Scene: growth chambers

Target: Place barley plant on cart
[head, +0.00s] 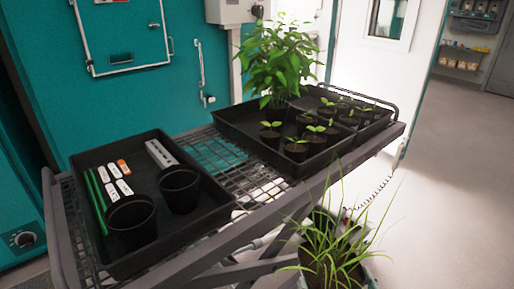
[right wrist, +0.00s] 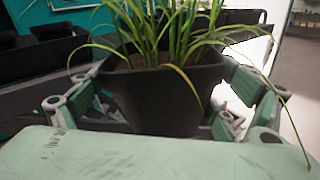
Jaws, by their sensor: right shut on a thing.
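The barley plant (head: 335,245) has long, thin green leaves and stands in a dark square pot (right wrist: 165,98). It shows in the lower right of the head view, in front of the cart's near edge and apart from its top. My right gripper (right wrist: 168,110) is shut on the pot, with fingers on both sides of it, and the plant is roughly upright. The cart (head: 255,187) has a grey frame and a wire-mesh top, crossing the middle of the head view. My left gripper is not in view.
A black tray (head: 165,258) on the cart's left holds two empty pots, labels and green stakes. Another black tray (head: 238,131) on the right holds seedlings and a tall leafy plant (head: 277,62). Bare mesh lies between the trays. Teal chambers (head: 120,100) stand behind.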

